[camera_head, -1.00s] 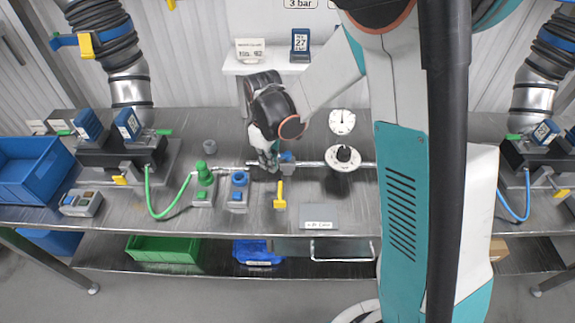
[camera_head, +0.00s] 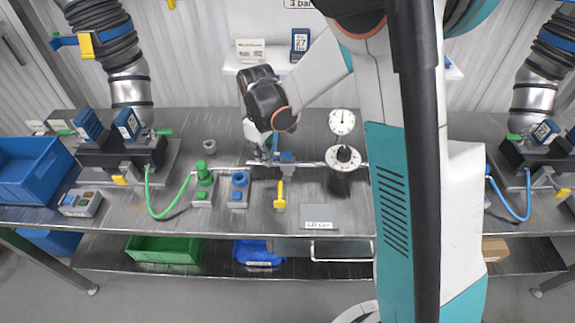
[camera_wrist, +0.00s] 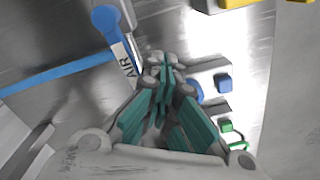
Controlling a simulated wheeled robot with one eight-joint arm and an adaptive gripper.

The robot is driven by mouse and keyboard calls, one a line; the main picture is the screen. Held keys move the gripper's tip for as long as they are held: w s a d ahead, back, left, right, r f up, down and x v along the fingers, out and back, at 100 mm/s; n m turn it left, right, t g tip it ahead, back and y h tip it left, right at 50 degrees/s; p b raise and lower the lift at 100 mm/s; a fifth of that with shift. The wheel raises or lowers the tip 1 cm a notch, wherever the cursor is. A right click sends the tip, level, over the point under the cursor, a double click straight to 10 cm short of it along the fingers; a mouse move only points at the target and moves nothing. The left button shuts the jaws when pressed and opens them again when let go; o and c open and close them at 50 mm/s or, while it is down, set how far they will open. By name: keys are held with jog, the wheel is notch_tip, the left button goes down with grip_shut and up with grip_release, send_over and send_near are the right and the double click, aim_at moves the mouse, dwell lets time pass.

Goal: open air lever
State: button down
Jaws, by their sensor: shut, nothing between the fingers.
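The air lever (camera_wrist: 128,52) shows in the wrist view as a bar with a blue round end and an "AIR" label, beside my fingertips (camera_wrist: 163,72). In the head view the blue lever (camera_head: 276,143) stands upright above the pipe at its blue valve body (camera_head: 287,157). My gripper (camera_head: 263,157) is just left of it, low near the pipe. My fingers are shut and hold nothing. Whether they touch the lever I cannot tell. The lever's lower end is partly hidden by my fingers in the wrist view.
A grey labelled plate (camera_head: 319,217) lies at the front.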

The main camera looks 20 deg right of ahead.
notch_tip(320, 180, up, 7)
jog(key=p, duration=0.4)
jog(key=shift+s+a, duration=0.15)
jog(key=shift+s, duration=0.25)
jog(key=s+d+r+m+t+b, duration=0.3)
jog(key=s+d+r+m+t, duration=0.15)
jog(key=s+r, duration=0.55)
jog(key=s+d+m+t+b, duration=0.2)
jog(key=s+d+m+b, duration=0.1)
jog(key=s, duration=0.8)
jog(key=shift+s+d+f+m+t, duration=0.15)
jog(key=shift+d+f+m+t, duration=0.25)
jog(key=shift+d, duration=0.25)
